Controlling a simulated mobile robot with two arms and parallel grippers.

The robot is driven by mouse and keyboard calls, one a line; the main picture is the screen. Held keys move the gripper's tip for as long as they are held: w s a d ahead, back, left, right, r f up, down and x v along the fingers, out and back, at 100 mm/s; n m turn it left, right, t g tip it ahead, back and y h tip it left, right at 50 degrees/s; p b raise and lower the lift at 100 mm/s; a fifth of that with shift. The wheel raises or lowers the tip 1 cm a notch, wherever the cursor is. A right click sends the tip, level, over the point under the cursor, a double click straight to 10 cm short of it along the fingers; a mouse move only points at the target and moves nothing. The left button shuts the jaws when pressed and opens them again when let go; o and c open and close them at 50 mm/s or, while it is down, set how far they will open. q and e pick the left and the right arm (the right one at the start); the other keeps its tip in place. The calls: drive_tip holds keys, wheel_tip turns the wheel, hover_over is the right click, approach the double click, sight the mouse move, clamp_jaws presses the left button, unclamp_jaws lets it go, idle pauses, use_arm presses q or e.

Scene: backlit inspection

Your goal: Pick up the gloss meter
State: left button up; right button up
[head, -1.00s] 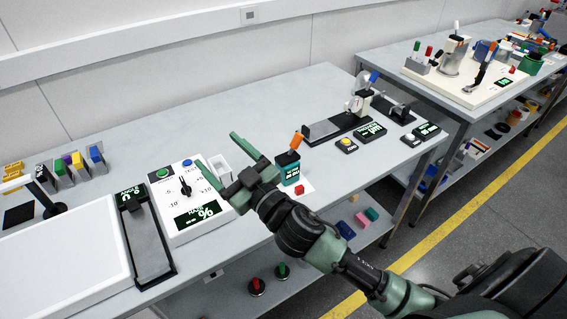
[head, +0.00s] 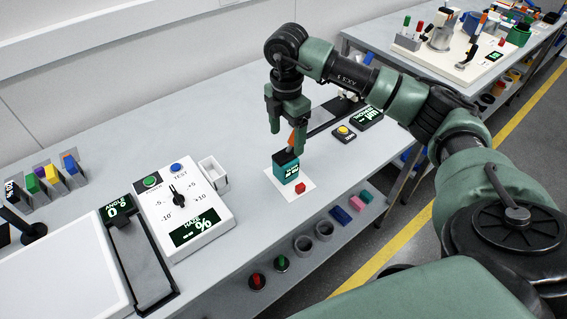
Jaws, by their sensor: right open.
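The gloss meter, which looks to be the small teal block with a dark top and a lit display (head: 287,172), stands upright on a white sheet (head: 296,193) on the grey table. An orange grip rises from its top. My right gripper (head: 285,138) points down just above it, with its two green fingers parted. The orange grip is partly hidden by the near finger; I cannot tell whether they touch. My left gripper is not in view.
The table's front edge is close.

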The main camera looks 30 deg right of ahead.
sight(286, 152)
drive_tip(key=shift+f+p, duration=0.35)
drive_tip(key=shift+f, duration=0.6)
wheel_tip(286, 152, down, 5)
drive_tip(key=shift+w+p, duration=0.15)
drive_tip(key=shift+p, duration=0.8)
clamp_jaws()
